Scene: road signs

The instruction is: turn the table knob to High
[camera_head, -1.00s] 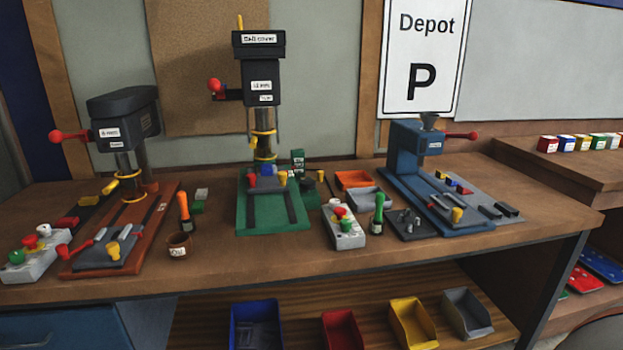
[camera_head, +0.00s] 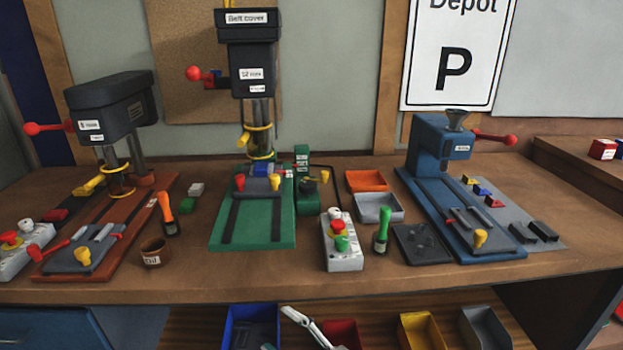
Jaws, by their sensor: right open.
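Several yellow knobs show, and I cannot tell which is the table knob; no High marking is legible. On the middle drill press (camera_head: 252,70), one yellow knob (camera_head: 243,140) sits by the column, above the green base (camera_head: 282,228). Another yellow knob (camera_head: 324,177) is beside the small green block right of that press. The left drill press (camera_head: 110,105) has a yellow handle (camera_head: 88,186) at its column. My left gripper is out of view.
A control box (camera_head: 342,250) with coloured buttons, a green-handled tool (camera_head: 381,235) and an orange-handled tool (camera_head: 166,215) stand near the front. A blue press (camera_head: 440,150) is at right. Coloured bins sit on the shelf below. Bare wood lies along the front edge.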

